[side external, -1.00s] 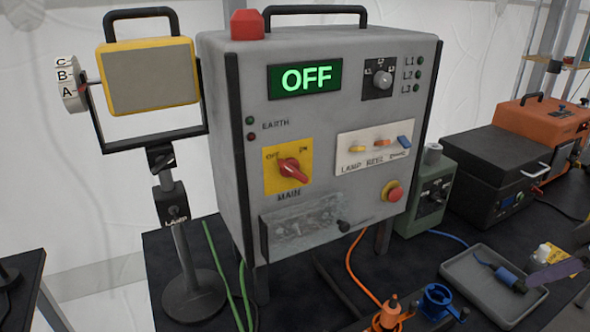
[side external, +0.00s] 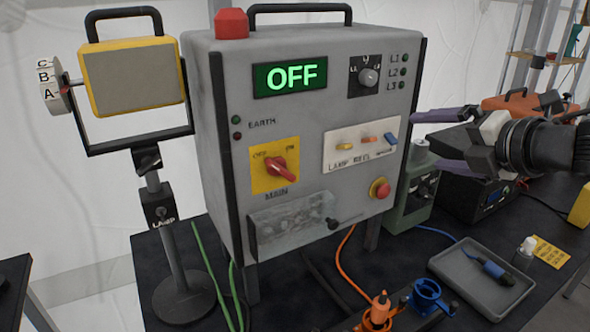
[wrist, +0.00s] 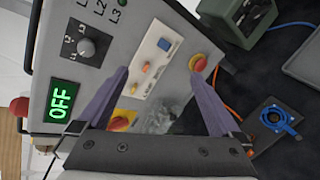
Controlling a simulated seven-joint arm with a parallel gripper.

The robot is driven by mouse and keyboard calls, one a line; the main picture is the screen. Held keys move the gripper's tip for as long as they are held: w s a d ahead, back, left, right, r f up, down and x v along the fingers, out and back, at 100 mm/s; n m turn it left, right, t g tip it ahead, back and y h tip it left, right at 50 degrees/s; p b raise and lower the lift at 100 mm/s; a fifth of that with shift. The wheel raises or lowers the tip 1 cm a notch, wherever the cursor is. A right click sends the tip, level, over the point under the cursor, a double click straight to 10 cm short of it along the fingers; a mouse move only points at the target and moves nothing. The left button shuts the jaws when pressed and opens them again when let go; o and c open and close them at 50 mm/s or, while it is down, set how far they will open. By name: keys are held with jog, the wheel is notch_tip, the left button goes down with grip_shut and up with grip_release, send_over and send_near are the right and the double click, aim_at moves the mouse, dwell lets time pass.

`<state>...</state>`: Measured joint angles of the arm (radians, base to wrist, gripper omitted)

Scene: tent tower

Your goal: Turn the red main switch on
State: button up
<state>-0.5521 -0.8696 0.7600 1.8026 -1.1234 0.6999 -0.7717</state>
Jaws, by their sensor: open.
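The red main switch (side external: 280,168) is a rotary knob on a yellow plate (side external: 262,182) on the front of the grey cabinet (side external: 225,130). One end of the knob leans toward the OFF mark at upper left. The green display (side external: 290,76) reads OFF. My gripper (side external: 420,128) is open and empty, with purple fingers, to the right of the cabinet and apart from the switch. In the wrist view my gripper (wrist: 160,75) faces the panel, and the switch (wrist: 122,121) is partly hidden by the left finger.
A small toggle panel (side external: 360,145) and a red stop button (side external: 380,188) lie between the switch and my gripper. A clear-covered box (side external: 290,222) sits below the switch. A lamp (side external: 135,78) stands left. A grey tray (side external: 470,290) and blue socket (side external: 428,297) are at front right.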

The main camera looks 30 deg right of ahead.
jog(key=a+n+t+y, duration=0.1)
jog(key=a+n+y, duration=0.3)
jog(key=a, duration=0.6)
jog(key=n+y, duration=0.2)
jog(key=n, duration=0.1)
send_near(286, 170)
jog(key=x, duration=0.9)
jog(key=c, duration=1.3)
